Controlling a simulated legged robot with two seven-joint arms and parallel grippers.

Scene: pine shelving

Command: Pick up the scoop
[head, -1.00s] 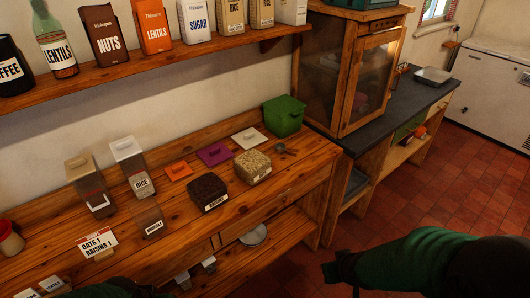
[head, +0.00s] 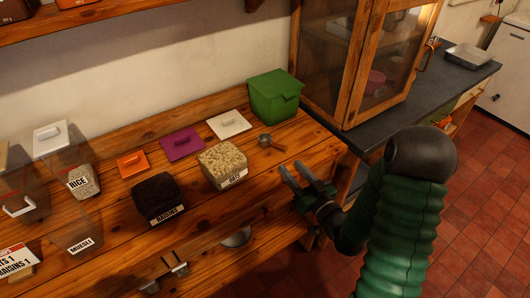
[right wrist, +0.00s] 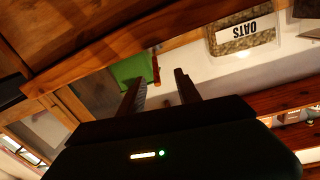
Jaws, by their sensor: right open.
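The scoop (head: 266,140) is a small metal one with a round bowl. It lies on the wooden counter (head: 225,205), right of the oats container (head: 222,166) and in front of the green bin (head: 274,97). My right gripper (head: 291,168) is open and empty near the counter's front edge, in front of the scoop and apart from it. In the right wrist view its two fingers (right wrist: 159,76) stand apart with nothing between them. I cannot make out the scoop in that view. My left gripper is out of view.
The raisins container (head: 157,198) stands left of the oats. White (head: 229,124), purple (head: 182,144) and orange (head: 133,164) lids lie behind them. A glazed wooden cabinet (head: 345,60) stands on the dark worktop (head: 400,105) to the right. Bare counter surrounds the scoop's right side.

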